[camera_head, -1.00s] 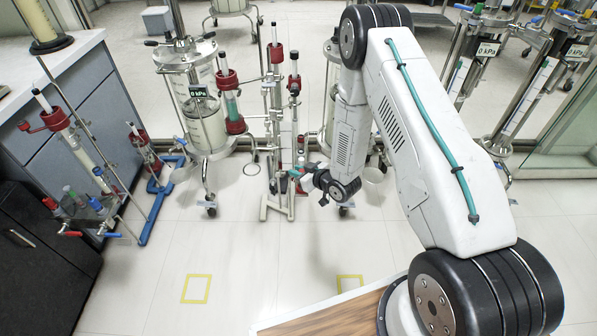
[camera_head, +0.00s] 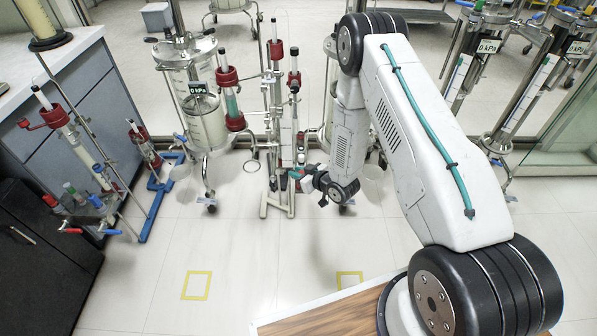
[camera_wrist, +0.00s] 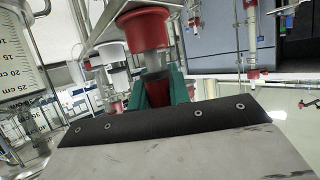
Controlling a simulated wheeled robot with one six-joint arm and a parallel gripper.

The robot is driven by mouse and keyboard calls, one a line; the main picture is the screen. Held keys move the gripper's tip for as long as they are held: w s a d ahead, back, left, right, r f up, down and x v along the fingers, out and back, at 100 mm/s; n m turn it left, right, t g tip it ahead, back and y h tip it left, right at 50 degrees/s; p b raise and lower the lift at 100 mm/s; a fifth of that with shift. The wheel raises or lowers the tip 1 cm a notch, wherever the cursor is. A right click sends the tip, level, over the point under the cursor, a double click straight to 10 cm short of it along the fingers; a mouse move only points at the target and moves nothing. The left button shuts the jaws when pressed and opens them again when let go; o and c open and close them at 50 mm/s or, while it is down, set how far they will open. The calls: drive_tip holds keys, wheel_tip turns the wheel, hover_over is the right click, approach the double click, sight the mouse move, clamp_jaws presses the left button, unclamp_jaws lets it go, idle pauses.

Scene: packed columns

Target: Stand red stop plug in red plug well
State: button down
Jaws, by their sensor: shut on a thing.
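My gripper (camera_head: 288,180) reaches low in front of the column stand in the head view. In the wrist view its green jaws (camera_wrist: 155,78) are shut on a tapered red piece, which I take for the red stop plug (camera_wrist: 158,92). A wide red collar with a rim (camera_wrist: 145,30) stands directly above it, over a greyish narrower part. I cannot tell whether this collar is part of the plug or a separate fitting. The plug is too small to make out in the head view. I cannot clearly identify the red plug well.
Upright columns with red fittings (camera_head: 227,76) and a steel vessel (camera_head: 190,85) stand close around my gripper. A blue-footed stand (camera_head: 160,190) and a cabinet (camera_head: 90,85) are at the left. The floor in front, with yellow squares (camera_head: 197,285), is clear.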

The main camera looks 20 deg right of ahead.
drive_tip(key=shift+f, duration=0.45)
drive_tip(key=c, duration=1.2)
unclamp_jaws()
drive_tip(key=shift+c, duration=0.2)
drive_tip(key=v, duration=0.8)
drive_tip(key=shift+f, duration=0.15)
